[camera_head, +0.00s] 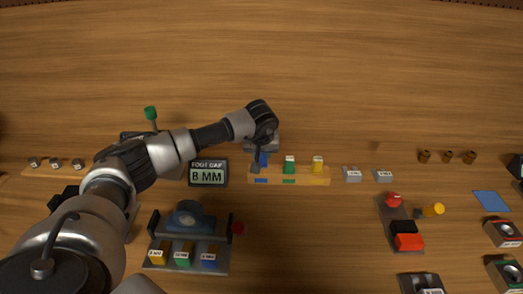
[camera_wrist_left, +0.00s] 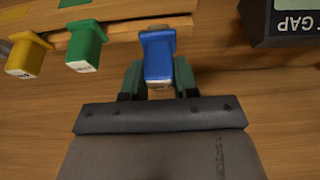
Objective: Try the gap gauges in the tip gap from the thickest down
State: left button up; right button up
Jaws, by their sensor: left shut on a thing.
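My left gripper (camera_head: 258,165) is at the left end of a wooden rack (camera_head: 318,177). It is shut on a blue gauge (camera_head: 263,159); in the left wrist view the fingers (camera_wrist_left: 160,82) are on both sides of the blue gauge (camera_wrist_left: 158,52). I cannot tell whether the gauge is clear of its slot. A green gauge (camera_head: 290,163) and a yellow gauge (camera_head: 318,162) stand in the rack; the wrist view also shows the green one (camera_wrist_left: 85,45) and the yellow one (camera_wrist_left: 28,52). The tip gap cannot be made out. My right gripper is not in view.
A dark display (camera_head: 208,172) reading 8 MM stands left of the rack. A grey tray (camera_head: 160,267) holds yellow, green and blue labelled blocks, with a rounded blue part (camera_head: 190,214) behind. Grey blocks (camera_head: 352,174) lie right of the rack. The far table is clear.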

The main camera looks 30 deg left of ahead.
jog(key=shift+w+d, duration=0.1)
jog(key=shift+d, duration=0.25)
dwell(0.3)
pick_arm(q)
jog(key=shift+f+b, duration=0.35)
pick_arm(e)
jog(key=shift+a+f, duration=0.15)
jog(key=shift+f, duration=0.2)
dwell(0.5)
pick_arm(q)
jog(key=shift+f+b, duration=0.75)
jog(key=shift+f, duration=0.25)
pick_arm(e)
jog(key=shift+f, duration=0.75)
pick_arm(q)
jog(key=o, duration=1)
jog(key=shift+r, duration=0.1)
jog(key=b+v, duration=0.1)
jog(key=v, duration=0.9)
jog(key=shift+s+r, duration=0.2)
jog(key=shift+r, duration=0.15)
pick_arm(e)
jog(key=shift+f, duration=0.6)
